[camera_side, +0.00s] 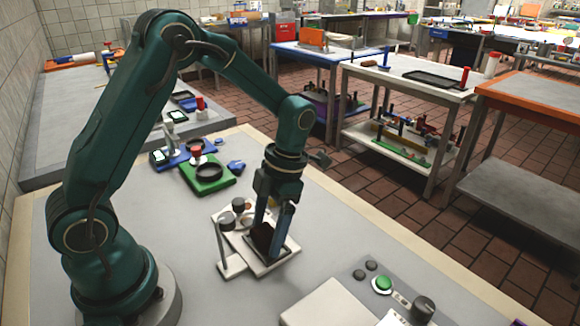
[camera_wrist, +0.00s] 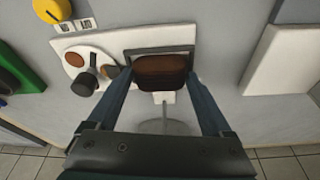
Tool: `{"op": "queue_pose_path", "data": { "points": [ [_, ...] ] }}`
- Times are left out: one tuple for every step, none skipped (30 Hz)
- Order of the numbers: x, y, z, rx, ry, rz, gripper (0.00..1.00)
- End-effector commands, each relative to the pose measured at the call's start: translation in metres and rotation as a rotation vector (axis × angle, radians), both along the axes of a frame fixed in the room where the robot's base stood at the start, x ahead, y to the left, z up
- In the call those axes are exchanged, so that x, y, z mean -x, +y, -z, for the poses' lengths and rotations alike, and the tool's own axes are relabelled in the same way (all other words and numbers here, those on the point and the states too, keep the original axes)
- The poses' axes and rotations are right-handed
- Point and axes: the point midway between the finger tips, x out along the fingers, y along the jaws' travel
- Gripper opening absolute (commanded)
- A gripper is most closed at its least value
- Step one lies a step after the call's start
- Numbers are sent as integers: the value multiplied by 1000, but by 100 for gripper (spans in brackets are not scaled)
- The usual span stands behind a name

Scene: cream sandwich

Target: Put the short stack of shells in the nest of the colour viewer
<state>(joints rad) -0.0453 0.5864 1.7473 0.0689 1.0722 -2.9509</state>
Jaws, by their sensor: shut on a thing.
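My gripper (camera_side: 272,224) is shut on a short dark brown stack of shells (camera_side: 262,237). In the wrist view the stack (camera_wrist: 162,72) sits between the two finger ends of my gripper (camera_wrist: 161,80). The stack is at the square dark-rimmed nest (camera_wrist: 188,50) of the white colour viewer (camera_side: 232,264). The nest's rim shows behind and beside the stack in the wrist view. I cannot tell whether the stack rests on the nest floor or hangs just above it. The viewer's upright post and round head (camera_side: 225,220) stand left of my fingers.
Left of the nest, a white plate (camera_wrist: 76,48) carries round brown and grey spots and a dark knob (camera_wrist: 84,84). A green device (camera_side: 208,180) and a blue one (camera_side: 170,158) stand behind. A white box (camera_side: 325,305) and a green button (camera_side: 383,284) are at the front right.

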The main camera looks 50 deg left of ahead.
Motion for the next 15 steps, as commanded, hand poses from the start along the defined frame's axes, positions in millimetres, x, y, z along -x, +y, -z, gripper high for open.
{"op": "queue_pose_path", "data": {
  "points": [
    [0,0,0,0,0,0,32],
    [0,0,0,0,0,0,32],
    [0,0,1,0,0,0,31],
    [0,0,2,0,1,0,31],
    [0,0,3,0,1,0,31],
    [0,0,3,0,0,0,100],
    [0,0,3,0,0,0,100],
    [0,0,3,0,0,0,100],
    [0,0,3,0,0,0,100],
    [0,0,3,0,0,0,100],
    [0,0,3,0,0,0,100],
    [0,0,3,0,0,0,100],
    [0,0,2,0,0,0,100],
    [0,0,2,0,-1,0,100],
    [0,0,0,0,-2,0,100]
  ]
}}
